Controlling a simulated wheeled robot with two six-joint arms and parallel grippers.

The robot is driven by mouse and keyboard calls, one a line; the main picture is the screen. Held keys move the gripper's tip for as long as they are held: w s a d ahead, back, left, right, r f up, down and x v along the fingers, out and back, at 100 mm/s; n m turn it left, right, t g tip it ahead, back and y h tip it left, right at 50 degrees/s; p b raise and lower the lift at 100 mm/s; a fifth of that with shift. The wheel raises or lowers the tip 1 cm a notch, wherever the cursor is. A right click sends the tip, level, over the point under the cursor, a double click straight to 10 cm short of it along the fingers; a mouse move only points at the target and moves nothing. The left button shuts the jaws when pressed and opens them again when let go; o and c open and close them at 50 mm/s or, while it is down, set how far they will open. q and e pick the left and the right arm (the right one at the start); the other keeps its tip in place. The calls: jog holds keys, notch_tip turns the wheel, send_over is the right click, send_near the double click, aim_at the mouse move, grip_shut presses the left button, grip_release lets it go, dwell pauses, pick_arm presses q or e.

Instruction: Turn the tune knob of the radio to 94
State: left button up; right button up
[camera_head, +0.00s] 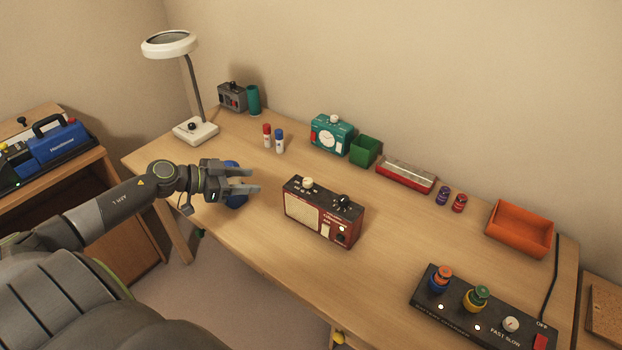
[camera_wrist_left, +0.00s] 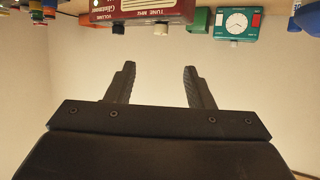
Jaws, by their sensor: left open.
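The radio (camera_head: 323,211) is a dark red box with a pale speaker grille, standing on the desk. A white knob (camera_head: 308,183) and a black knob (camera_head: 343,200) stick up from its top. In the left wrist view the radio (camera_wrist_left: 150,12) shows at the top edge, with "VOLUME" and "TUNE MHZ" lettering near the black knob (camera_wrist_left: 118,28) and white knob (camera_wrist_left: 162,27). The dial reading is too small to tell. My left gripper (camera_head: 256,180) is open and empty, left of the radio and apart from it; its fingers also show in the wrist view (camera_wrist_left: 159,70). My right gripper is not seen.
A blue object (camera_head: 235,200) sits partly behind my left gripper. A lamp (camera_head: 195,130), teal clock (camera_head: 332,135), green box (camera_head: 365,151) and red-silver case (camera_head: 405,175) line the back. An orange tray (camera_head: 520,229) and control panel (camera_head: 480,310) stand at the right. Desk around the radio is clear.

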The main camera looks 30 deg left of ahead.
aim_at(305, 181)
pick_arm(q)
jog(key=p+x, duration=0.1)
jog(key=x, duration=1.4)
jog(key=shift+w+d, duration=0.2)
jog(key=shift+w, duration=0.1)
jog(key=shift+w+d+f, duration=0.2)
jog(key=shift+w+d, duration=0.05)
jog(key=shift+w, duration=0.1)
